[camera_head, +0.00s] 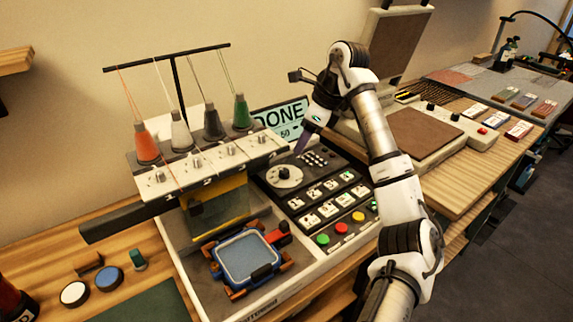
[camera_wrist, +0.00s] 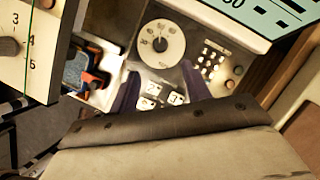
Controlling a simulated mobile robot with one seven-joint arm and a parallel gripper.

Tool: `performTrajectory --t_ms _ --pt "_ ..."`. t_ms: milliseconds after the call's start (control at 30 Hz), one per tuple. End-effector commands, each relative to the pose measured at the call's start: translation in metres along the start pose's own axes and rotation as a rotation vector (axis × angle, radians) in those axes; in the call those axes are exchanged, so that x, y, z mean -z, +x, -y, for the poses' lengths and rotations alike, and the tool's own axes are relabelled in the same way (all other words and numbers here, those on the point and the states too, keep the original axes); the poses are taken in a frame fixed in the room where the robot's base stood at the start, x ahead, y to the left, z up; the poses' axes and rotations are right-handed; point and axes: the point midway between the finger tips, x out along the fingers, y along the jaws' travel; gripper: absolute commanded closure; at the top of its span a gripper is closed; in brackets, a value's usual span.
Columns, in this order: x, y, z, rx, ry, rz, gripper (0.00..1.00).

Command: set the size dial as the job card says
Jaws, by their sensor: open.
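The size dial, a pale round disc with a black knob (camera_head: 284,174), is on the machine's black control panel. In the wrist view the dial (camera_wrist: 150,57) is ahead of my fingertips, apart from them. I cannot read its setting in either view. My gripper (camera_head: 302,145) is above the panel, up and right of the dial in the head view. In the wrist view its two purple fingers (camera_wrist: 161,75) are apart with nothing held between them. I cannot identify a job card.
Labelled buttons (camera_head: 330,195), a small keypad (camera_head: 314,158) and coloured round buttons (camera_head: 340,228) surround the dial. Thread cones (camera_head: 147,147) stand to the left above a blue hoop (camera_head: 246,258). A flat press (camera_head: 425,128) stands to the right.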

Motion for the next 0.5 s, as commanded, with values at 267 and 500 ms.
performTrajectory --t_ms 267,500 --pt "-0.001 0.057 -0.001 -0.005 -0.001 0.003 0.52" --pt "-0.001 0.094 -0.001 -0.002 -0.001 0.002 0.52"
